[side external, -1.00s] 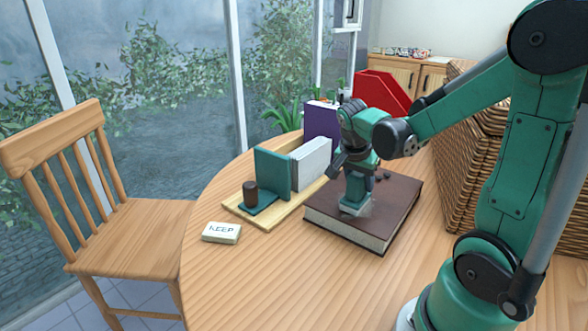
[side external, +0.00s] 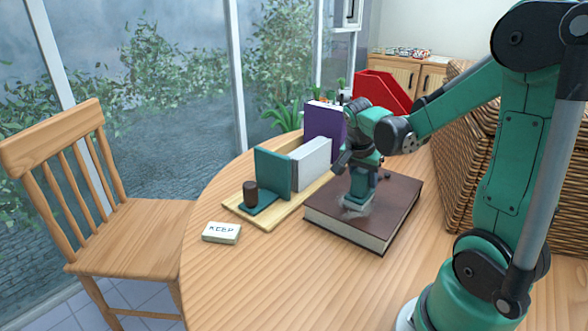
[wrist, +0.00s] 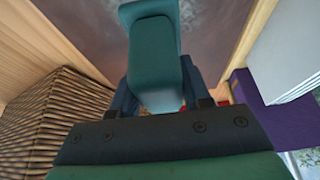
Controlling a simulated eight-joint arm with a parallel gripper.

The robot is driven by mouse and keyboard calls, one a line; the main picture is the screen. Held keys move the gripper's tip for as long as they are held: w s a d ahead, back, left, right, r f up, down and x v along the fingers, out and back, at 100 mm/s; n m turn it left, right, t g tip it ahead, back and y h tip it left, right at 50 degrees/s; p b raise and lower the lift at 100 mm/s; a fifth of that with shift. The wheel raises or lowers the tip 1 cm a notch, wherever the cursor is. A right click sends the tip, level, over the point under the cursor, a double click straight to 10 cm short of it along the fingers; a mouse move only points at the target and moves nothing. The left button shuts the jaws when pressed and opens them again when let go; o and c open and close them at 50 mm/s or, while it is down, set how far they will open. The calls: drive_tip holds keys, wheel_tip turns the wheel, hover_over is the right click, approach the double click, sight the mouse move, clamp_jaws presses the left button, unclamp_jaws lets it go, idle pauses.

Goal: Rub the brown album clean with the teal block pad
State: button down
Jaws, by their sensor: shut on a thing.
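The brown album (side external: 397,206) lies flat on the round wooden table, with a pale dusty patch (side external: 352,209) on its cover near the front left. My gripper (side external: 361,174) is above the album, pointing down, shut on the teal block pad (side external: 363,186). The pad's lower end is at the album's cover beside the patch; whether it presses on the cover I cannot tell. In the wrist view the pad (wrist: 158,62) stands between the fingers, with the album's greyish smeared cover (wrist: 214,22) behind it.
Left of the album, a wooden tray (side external: 238,209) holds a teal bookend (side external: 273,173), a dark brown cylinder (side external: 250,193), a white book (side external: 312,163) and a purple book (side external: 325,124). A KEEP block (side external: 221,233) lies in front. A wicker crate (side external: 453,190) stands at right. The table front is clear.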

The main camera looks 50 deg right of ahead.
drive_tip(key=shift+a, duration=0.6)
drive_tip(key=shift+r, duration=2.45)
drive_tip(key=shift+w, duration=0.1)
drive_tip(key=w+a+r+n+t+y, duration=0.2)
drive_tip(key=w+a+n, duration=0.2)
drive_tip(key=a+n, duration=0.5)
drive_tip(key=w+a+r+n+t+y, duration=0.2)
drive_tip(key=w+a+n, duration=0.3)
drive_tip(key=a+n, duration=0.4)
drive_tip(key=shift+w+a+r+t+y, duration=0.3)
drive_tip(key=shift+a+r, duration=0.05)
drive_tip(key=shift+a, duration=0.5)
